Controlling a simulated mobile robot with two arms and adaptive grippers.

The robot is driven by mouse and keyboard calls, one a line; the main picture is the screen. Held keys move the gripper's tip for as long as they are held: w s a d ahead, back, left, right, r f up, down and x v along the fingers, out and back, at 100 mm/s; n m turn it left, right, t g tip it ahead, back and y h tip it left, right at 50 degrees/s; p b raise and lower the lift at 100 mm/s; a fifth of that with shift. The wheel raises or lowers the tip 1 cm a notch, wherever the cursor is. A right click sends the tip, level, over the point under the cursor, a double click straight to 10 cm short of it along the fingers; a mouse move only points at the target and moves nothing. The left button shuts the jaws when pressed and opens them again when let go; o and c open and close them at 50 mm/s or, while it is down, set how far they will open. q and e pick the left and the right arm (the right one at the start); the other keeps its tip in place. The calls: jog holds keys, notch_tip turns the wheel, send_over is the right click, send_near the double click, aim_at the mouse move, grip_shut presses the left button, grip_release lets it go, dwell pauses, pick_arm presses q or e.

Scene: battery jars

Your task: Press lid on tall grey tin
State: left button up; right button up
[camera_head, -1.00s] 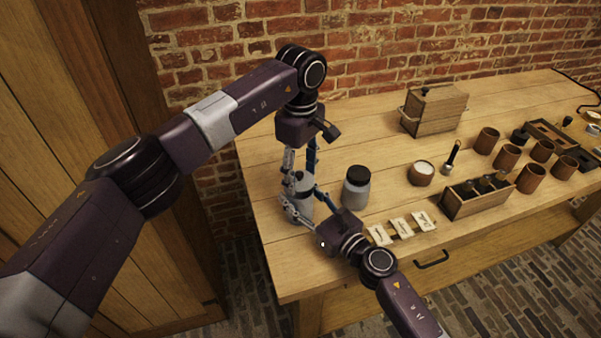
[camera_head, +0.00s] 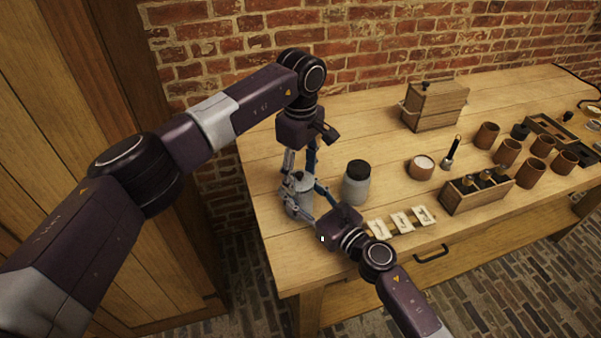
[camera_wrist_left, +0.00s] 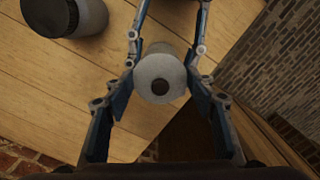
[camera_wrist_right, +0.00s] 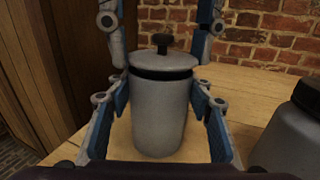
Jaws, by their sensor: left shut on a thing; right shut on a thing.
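The tall grey tin (camera_wrist_right: 160,118) stands upright near the table's left end, partly hidden by fingers in the head view (camera_head: 297,200). Its round grey lid (camera_wrist_right: 163,61) has a black knob and also shows from above in the left wrist view (camera_wrist_left: 160,72). A dark band shows between the lid and the tin's body; I cannot tell whether the lid touches the rim. My left gripper (camera_wrist_left: 161,76) comes from above and is shut on the lid's sides. My right gripper (camera_wrist_right: 160,96) comes from the front and is shut around the tin's body.
A grey jar with a black lid (camera_head: 356,183) stands close to the right of the tin. Several white cards (camera_head: 401,221) lie near the front edge. A wooden box (camera_head: 434,106), a rack (camera_head: 477,193) and several brown cups (camera_head: 507,152) are further right.

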pick_arm(q)
jog(key=shift+f, duration=0.55)
jog(key=o, duration=0.9)
notch_tip(320, 180, up, 12)
pick_arm(e)
jog(key=o, duration=1.8)
jog(key=shift+c, duration=0.2)
